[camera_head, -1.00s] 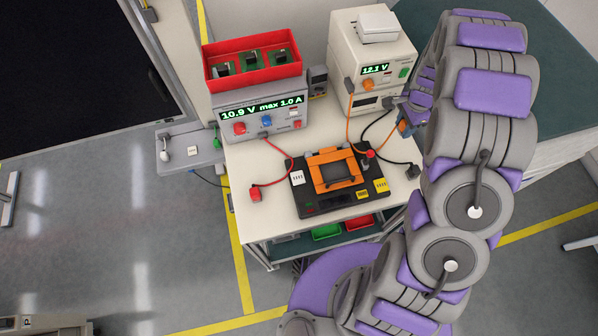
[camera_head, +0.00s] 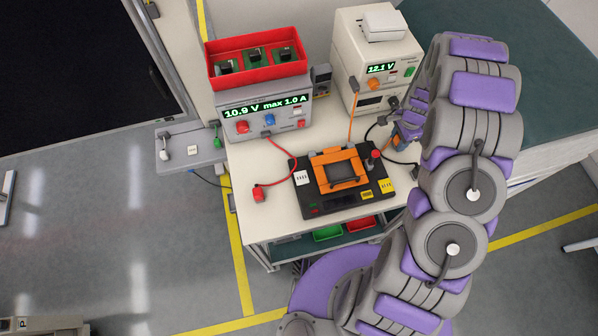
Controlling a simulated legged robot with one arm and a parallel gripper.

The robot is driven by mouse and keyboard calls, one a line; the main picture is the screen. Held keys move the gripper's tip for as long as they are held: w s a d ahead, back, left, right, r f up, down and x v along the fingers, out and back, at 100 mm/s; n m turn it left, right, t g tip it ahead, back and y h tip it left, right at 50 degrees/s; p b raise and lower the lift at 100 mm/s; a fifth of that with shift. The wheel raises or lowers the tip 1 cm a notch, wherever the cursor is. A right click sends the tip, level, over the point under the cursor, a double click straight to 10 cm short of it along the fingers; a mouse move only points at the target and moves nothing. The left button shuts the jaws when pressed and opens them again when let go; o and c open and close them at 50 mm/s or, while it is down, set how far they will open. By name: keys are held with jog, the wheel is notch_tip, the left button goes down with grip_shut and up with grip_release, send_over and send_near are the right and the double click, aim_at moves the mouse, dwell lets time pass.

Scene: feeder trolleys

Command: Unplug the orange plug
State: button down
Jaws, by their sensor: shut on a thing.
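An orange cable (camera_head: 351,125) hangs from the front of the cream power unit (camera_head: 345,65), whose display reads 12.1 V, and runs down behind the orange-framed black device (camera_head: 325,205). My gripper (camera_head: 399,140) is low over the table, to the right of the device and in front of the cream unit. It is shut. The orange plug at its fingertips is mostly hidden by the gripper and wrist, so I cannot see whether its tip is in a socket. A red-topped post (camera_head: 374,155) stands at the device's upper right corner.
A grey supply (camera_head: 262,123) reading 10.9 V stands at the left, with a red bin (camera_head: 232,80) of boards on top. A red plug (camera_head: 258,195) lies on the table's left front. A black cable (camera_head: 402,162) runs under my gripper.

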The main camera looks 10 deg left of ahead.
jog(key=shift+d+f, duration=0.2)
jog(key=shift+d, duration=0.5)
jog(key=c, duration=0.8)
grip_release()
jog(key=shift+c, duration=0.2)
jog(key=o, duration=0.3)
jog(key=shift+a, duration=0.55)
jog(key=o, duration=0.5)
jog(key=shift+d, duration=0.5)
jog(key=shift+a, duration=0.35)
jog(key=shift+r, duration=0.2)
jog(key=shift+d+r, duration=0.2)
jog(key=shift+r, duration=0.35)
jog(key=shift+r+p, duration=1)
jog(key=shift+r, duration=3.05)
